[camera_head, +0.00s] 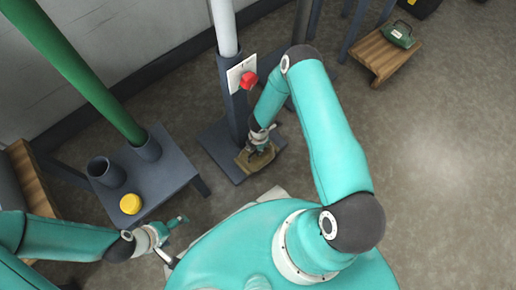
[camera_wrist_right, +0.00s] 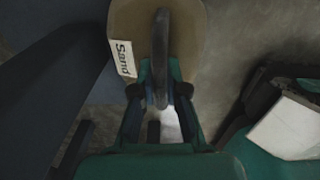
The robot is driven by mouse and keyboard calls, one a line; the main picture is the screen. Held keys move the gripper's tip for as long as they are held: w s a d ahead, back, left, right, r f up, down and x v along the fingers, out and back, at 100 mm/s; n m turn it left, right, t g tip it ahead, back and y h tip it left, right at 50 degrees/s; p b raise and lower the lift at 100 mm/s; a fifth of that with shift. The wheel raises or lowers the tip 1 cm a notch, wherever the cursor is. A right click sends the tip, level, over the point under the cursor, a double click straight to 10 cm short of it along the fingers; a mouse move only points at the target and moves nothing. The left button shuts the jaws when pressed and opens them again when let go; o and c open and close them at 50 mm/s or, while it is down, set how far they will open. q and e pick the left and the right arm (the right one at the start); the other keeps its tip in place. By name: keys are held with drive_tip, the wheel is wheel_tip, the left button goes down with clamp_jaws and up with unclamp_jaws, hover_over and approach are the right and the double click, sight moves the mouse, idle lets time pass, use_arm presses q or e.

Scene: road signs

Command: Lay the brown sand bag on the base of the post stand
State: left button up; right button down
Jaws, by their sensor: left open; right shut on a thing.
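The brown sand bag (camera_head: 255,160) is at my right gripper (camera_head: 261,137), which is shut on the bag's handle. In the right wrist view the bag (camera_wrist_right: 190,30) shows a white "Sand" label, and its dark handle passes between the fingers of the gripper (camera_wrist_right: 160,98). The post stand (camera_head: 232,95) has a dark upright tube and a flat dark base (camera_head: 218,150). The bag is over or on the right front part of this base; I cannot tell whether it touches. My left gripper (camera_head: 178,222) is open and empty near the front of the low table.
A dark low table (camera_head: 165,180) at left carries a green pole (camera_head: 75,65) in a socket, an empty cup (camera_head: 105,172) and a yellow cap (camera_head: 130,204). A wooden bench (camera_head: 378,55) holds a green bag (camera_head: 398,33).

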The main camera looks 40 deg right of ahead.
drive_tip(key=shift+f, duration=0.15)
drive_tip(key=c, duration=1.1)
unclamp_jaws()
